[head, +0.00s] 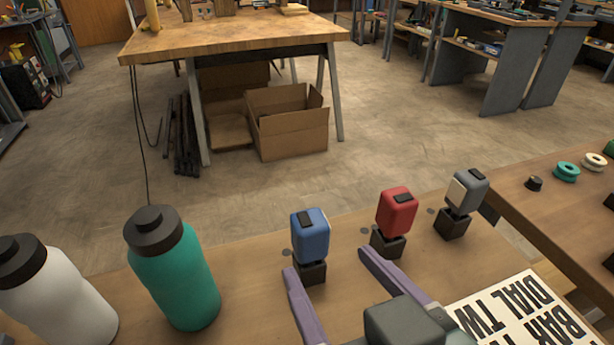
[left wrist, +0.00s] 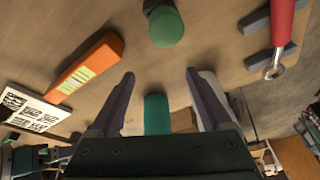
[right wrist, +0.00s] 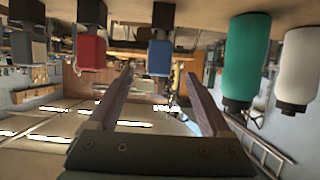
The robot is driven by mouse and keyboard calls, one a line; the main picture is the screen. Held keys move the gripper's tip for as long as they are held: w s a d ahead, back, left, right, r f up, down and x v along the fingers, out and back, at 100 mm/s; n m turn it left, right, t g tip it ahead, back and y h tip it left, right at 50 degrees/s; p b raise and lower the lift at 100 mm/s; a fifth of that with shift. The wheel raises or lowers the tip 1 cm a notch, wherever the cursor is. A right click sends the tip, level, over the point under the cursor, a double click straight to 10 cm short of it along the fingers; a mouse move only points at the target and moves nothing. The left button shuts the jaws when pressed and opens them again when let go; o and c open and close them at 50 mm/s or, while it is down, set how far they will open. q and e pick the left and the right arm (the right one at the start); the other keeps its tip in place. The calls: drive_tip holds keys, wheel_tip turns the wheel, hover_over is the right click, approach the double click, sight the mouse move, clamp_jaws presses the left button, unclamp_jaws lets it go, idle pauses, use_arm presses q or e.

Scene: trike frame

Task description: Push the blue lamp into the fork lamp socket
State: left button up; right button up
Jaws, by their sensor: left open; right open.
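The blue lamp (head: 310,236) stands upright on a small black block (head: 313,272) on the bench in the head view. In the right wrist view the blue lamp (right wrist: 160,57) hangs upside down, between and beyond the fingertips. My right gripper (head: 328,263) is open and empty, its purple fingers pointing toward the lamp from the near side; it also shows in the right wrist view (right wrist: 159,75). My left gripper (left wrist: 160,73) is open and empty above a bench in the left wrist view and outside the head view. I cannot make out the fork lamp socket in any view.
A red lamp (head: 397,212) and a grey lamp (head: 467,192) stand on similar blocks to the right. A teal bottle (head: 175,275) and a white bottle (head: 58,300) stand at left. An orange box (left wrist: 85,68) and a red-handled tool (left wrist: 283,25) lie near my left gripper.

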sight(315, 243)
use_arm(q)
drive_tip(key=shift+w+d+f, duration=0.1)
drive_tip(key=shift+d+f, duration=0.1)
drive_tip(key=shift+f, duration=0.1)
use_arm(e)
drive_tip(key=x, duration=0.3)
drive_tip(key=shift+w, duration=0.3)
use_arm(q)
drive_tip(key=shift+f+b, duration=0.7)
drive_tip(key=shift+b, duration=0.25)
use_arm(e)
drive_tip(key=x, duration=0.5)
drive_tip(key=shift+a+f, duration=0.1)
use_arm(q)
drive_tip(key=shift+a, duration=0.1)
use_arm(e)
clamp_jaws()
